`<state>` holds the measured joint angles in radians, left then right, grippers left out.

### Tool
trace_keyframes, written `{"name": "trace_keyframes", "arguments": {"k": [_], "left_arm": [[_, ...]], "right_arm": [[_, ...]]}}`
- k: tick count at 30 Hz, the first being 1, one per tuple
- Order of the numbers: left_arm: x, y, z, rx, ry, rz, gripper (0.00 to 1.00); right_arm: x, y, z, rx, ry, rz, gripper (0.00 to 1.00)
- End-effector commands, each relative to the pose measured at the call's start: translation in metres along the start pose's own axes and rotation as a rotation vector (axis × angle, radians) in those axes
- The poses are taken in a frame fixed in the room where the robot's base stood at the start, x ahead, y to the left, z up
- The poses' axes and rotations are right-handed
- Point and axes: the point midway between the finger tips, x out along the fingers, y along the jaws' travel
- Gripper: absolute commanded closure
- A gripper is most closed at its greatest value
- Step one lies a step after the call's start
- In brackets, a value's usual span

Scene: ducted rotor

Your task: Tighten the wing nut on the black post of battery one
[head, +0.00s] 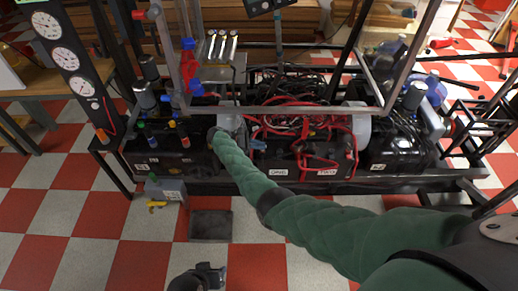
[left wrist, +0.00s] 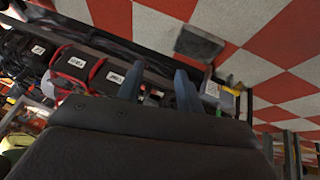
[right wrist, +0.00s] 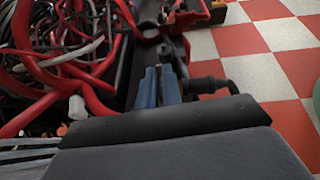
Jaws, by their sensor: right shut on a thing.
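Battery one (head: 278,160) is a black box with a white label low on the front of the rig. Its label also shows in the left wrist view (left wrist: 115,78). My right gripper (right wrist: 160,86) is shut at the rig's front edge, its blue fingertips close together on a small dark part that I take to be the wing nut. The nut and the black post are mostly hidden by the fingers. A black cable (right wrist: 206,84) runs beside the fingertips on the right. My left gripper (left wrist: 158,88) is open and empty, its fingers apart, in front of the rig.
Red and black cables (head: 300,120) crowd the rig's middle. Battery two (head: 325,160) stands to the right of battery one. A grey box (head: 165,188) and a dark flat plate (head: 210,226) lie on the checkered floor in front. The floor at lower left is clear.

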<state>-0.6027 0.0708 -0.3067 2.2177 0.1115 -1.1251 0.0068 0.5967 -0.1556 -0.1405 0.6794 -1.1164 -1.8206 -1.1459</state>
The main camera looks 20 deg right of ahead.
Motion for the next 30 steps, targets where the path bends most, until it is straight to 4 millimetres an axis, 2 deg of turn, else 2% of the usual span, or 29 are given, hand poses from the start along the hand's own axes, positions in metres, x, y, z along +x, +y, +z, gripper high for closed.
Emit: {"name": "trace_keyframes", "arguments": {"k": [1,3,9,23,24,27,30], "left_arm": [[0.012,-0.003,0.006,-0.001,0.006,-0.002,0.64],[0.022,-0.005,0.01,-0.002,0.018,-0.003,0.64],[0.039,-0.008,0.017,-0.004,0.037,-0.006,0.64],[0.043,-0.009,0.019,-0.005,0.041,-0.006,0.64],[0.043,-0.009,0.019,-0.005,0.041,-0.006,0.64],[0.043,-0.009,0.02,-0.005,0.04,-0.006,0.64],[0.043,-0.009,0.02,-0.005,0.039,-0.006,0.64]], "right_arm": [[0.0,0.003,0.001,0.011,-0.001,-0.02,1.0],[0.0,0.003,0.001,0.021,-0.001,-0.044,1.0],[0.0,0.003,0.002,0.039,-0.001,-0.086,1.0],[0.0,0.003,0.003,0.044,-0.001,-0.097,1.0],[0.0,0.003,0.003,0.044,-0.001,-0.097,0.89],[0.0,0.003,0.003,0.043,-0.001,-0.097,0.71],[0.0,0.003,0.002,0.042,0.0,-0.097,0.71]]}}
